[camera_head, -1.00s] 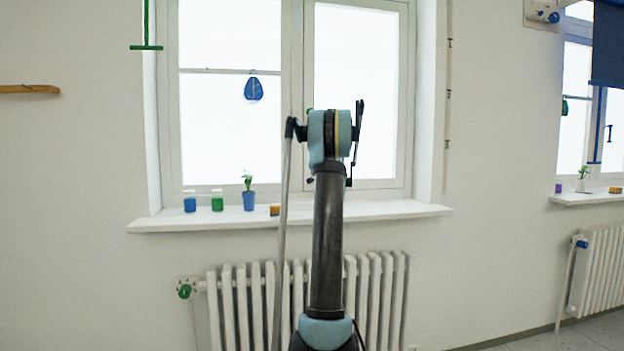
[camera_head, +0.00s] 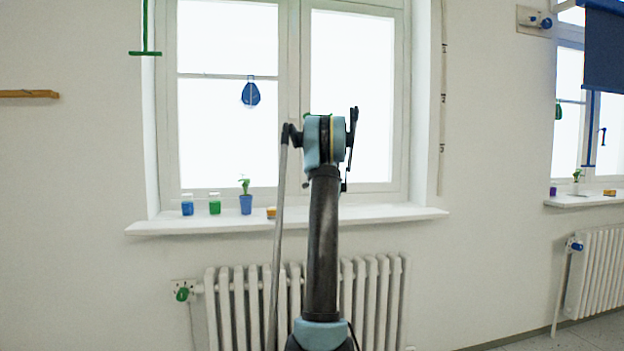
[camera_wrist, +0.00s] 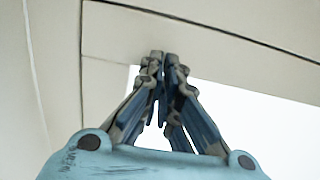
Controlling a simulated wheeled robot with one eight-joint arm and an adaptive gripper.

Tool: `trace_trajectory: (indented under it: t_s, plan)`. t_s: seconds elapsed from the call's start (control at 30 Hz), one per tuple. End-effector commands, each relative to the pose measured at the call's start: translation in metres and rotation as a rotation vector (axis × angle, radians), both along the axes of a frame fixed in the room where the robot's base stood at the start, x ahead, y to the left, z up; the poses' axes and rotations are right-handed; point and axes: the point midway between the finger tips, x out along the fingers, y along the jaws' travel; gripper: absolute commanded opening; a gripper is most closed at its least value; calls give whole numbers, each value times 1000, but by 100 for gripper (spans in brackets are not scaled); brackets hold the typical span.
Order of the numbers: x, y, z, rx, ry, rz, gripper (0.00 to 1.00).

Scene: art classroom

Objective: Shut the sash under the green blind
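The window (camera_head: 294,60) fills the upper middle of the head view in a pale frame. Its left part has a crossbar, and the right sash (camera_head: 400,100) is a tall bright pane. A green pull bar (camera_head: 145,52) hangs at the upper left; no green blind cloth is in view. A bit of green shows beside my wrist, too hidden to name. My gripper, hidden by my arm in the head view, shows in the wrist view (camera_wrist: 162,62). Its fingertips are close together, with nothing seen between them, against pale frame parts. Contact with the frame cannot be told.
A radiator (camera_head: 375,300) stands below. A blue shape (camera_head: 250,94) hangs before the left pane. A blue blind (camera_head: 612,50) hangs at a second window, right.

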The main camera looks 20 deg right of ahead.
Motion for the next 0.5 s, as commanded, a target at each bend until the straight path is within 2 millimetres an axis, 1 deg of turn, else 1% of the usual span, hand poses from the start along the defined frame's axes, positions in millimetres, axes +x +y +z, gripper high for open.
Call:
trace_trajectory:
  t_s: [0.03, 0.13, 0.2, 0.27, 0.4, 0.5]
  plan:
    - [-12, 1, 6, -2, -5, 0, 0]
    - [-36, 0, 16, -3, -14, -2, 0]
    - [-51, 2, 19, -3, -16, -1, 0]
    - [-61, 7, 19, -3, -16, 2, 0]
    - [-87, 16, 22, -3, -20, 9, 0]
    - [-104, 18, 23, -3, -21, 10, 0]
